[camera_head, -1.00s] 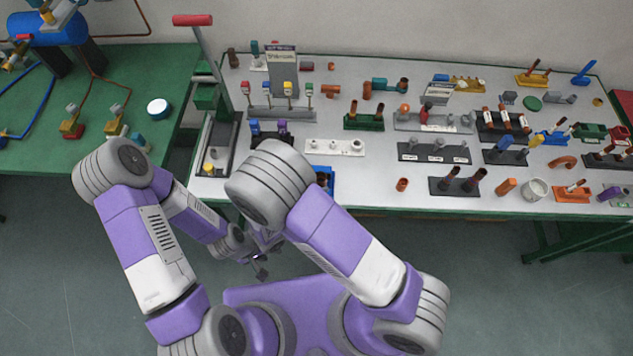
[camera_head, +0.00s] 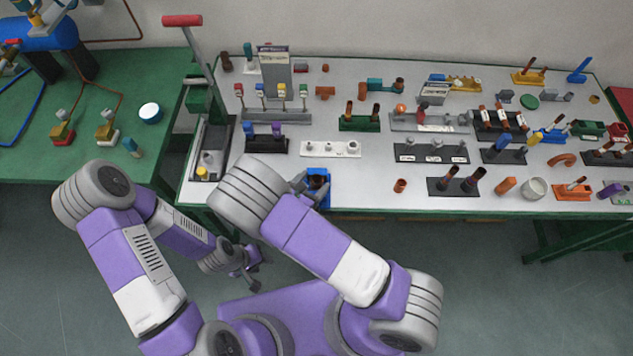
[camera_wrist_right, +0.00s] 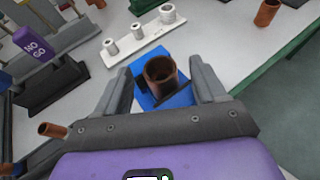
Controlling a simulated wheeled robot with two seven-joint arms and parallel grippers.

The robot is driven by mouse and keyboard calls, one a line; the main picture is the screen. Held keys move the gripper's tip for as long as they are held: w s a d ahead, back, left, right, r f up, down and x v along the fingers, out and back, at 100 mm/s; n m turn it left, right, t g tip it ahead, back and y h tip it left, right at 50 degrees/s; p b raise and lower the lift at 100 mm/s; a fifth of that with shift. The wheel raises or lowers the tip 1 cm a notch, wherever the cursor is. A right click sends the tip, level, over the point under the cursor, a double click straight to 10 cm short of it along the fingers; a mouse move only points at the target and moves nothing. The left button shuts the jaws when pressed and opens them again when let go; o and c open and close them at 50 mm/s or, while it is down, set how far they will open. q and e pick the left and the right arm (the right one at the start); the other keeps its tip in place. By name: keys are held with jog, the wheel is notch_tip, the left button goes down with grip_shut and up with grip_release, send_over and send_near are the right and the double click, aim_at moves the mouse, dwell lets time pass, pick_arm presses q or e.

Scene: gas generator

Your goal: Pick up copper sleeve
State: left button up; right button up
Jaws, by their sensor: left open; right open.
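The copper sleeve, an upright hollow brown-copper tube, stands in a blue block near the table's front edge. In the right wrist view, the sleeve (camera_wrist_right: 161,77) and blue block (camera_wrist_right: 146,101) lie between the two spread fingers of my right gripper (camera_wrist_right: 162,72). The fingers appear apart from the sleeve. In the head view, the sleeve (camera_head: 317,181) shows in the blue block (camera_head: 325,198), with my right gripper (camera_head: 311,187) over it and partly hidden. My left gripper (camera_head: 250,272) hangs open and empty in front of the table, below its edge.
A white board with grey posts (camera_head: 330,149) stands just behind the block. A press with a red handle (camera_head: 183,20) stands at the left end.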

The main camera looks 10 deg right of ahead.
jog(key=c, duration=1.2)
